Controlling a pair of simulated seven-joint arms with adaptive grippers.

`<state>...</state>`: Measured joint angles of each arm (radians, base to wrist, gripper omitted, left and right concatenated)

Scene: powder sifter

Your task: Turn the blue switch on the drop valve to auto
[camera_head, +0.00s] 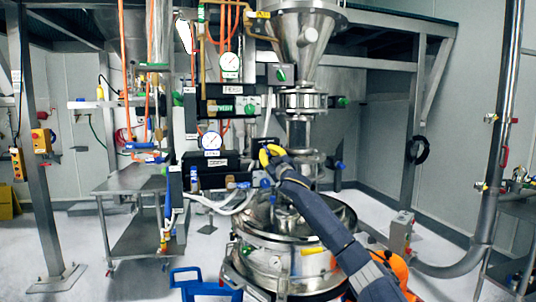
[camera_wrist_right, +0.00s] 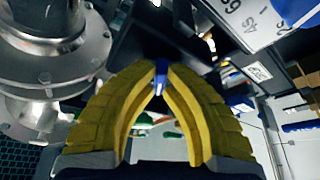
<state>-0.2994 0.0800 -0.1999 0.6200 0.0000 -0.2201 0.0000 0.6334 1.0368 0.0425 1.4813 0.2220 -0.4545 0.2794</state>
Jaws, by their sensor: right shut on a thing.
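My right gripper (camera_head: 265,155) has yellow fingers and reaches up from the lower right to the black valve boxes left of the steel column. In the right wrist view the fingertips (camera_wrist_right: 160,78) close on a small upright blue switch (camera_wrist_right: 161,67). The fingers bow apart below the tips. The switch sits against the dark underside of a box, and its label and pointing direction cannot be read. In the head view the fingers hide the switch. My left gripper is in neither view.
A steel hopper (camera_head: 303,35) stands above the column, and a round steel sifter (camera_head: 275,262) stands below. White hoses (camera_head: 215,203) hang left of the gripper. Pressure gauges (camera_head: 211,140) sit on the black boxes. In the wrist view steel flanges (camera_wrist_right: 60,55) are close on the left.

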